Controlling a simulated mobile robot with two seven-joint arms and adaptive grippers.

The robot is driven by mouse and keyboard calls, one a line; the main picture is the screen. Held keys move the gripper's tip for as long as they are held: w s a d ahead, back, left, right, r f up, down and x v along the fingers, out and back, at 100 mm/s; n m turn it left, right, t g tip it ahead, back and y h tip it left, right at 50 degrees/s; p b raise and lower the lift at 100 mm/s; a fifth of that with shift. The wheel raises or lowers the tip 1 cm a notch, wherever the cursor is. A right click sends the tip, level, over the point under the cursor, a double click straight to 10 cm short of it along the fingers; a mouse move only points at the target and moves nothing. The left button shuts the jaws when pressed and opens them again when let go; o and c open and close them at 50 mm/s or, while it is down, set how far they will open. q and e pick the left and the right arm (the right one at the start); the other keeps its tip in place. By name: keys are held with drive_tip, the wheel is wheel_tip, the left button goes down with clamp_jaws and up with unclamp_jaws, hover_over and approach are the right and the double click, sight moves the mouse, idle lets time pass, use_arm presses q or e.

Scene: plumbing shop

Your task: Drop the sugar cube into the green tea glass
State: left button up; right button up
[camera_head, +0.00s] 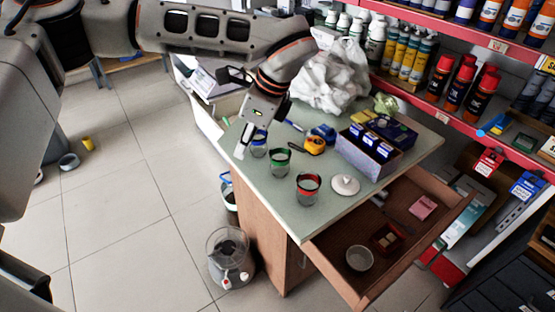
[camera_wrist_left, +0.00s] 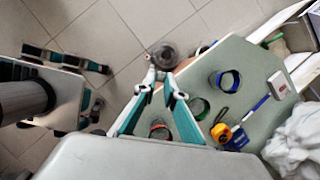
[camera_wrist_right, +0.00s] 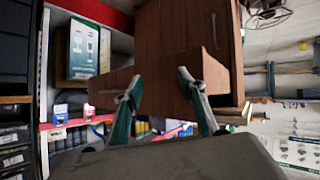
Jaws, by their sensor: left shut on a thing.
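Three glasses stand in a row on the green-grey countertop: a blue-banded one (camera_head: 259,148), a green-banded tea glass (camera_head: 279,164) and a red-banded one (camera_head: 307,190). The green one also shows in the left wrist view (camera_wrist_left: 200,108). My left gripper (camera_head: 241,152) is above the counter's left edge, to the left of the green glass. In the left wrist view its fingertips (camera_wrist_left: 160,75) are close together on something small; the sugar cube itself is too small to make out clearly. My right gripper (camera_wrist_right: 161,82) shows only in its wrist view, with fingers apart and empty.
A tape measure (camera_head: 315,145), a white lid (camera_head: 345,186) and a blue-boxed carton (camera_head: 369,152) are on the counter (camera_head: 303,222). A plastic bag (camera_head: 330,78) lies behind.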

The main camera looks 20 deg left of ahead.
use_arm(q)
drive_tip(key=w+d+m+t+p, duration=0.2)
drive_tip(key=w+m+t+p, duration=0.1)
drive_tip(key=w+m+p, duration=0.3)
drive_tip(key=m+t+h+b, duration=0.1)
drive_tip(key=m+h+b, duration=0.15)
drive_tip(key=m, duration=0.45)
hover_over(280, 164)
drive_tip(key=w+a, duration=0.2)
drive_tip(key=shift+f, duration=4.4)
drive_tip(key=shift+p, duration=0.5)
use_arm(e)
drive_tip(key=shift+s+a+r+g, duration=0.15)
drive_tip(key=shift+s+r+g, duration=0.15)
drive_tip(key=shift+s+r, duration=0.7)
drive_tip(key=shift+w+r, duration=0.1)
drive_tip(key=shift+r, duration=0.05)
use_arm(q)
drive_tip(key=o, duration=0.7)
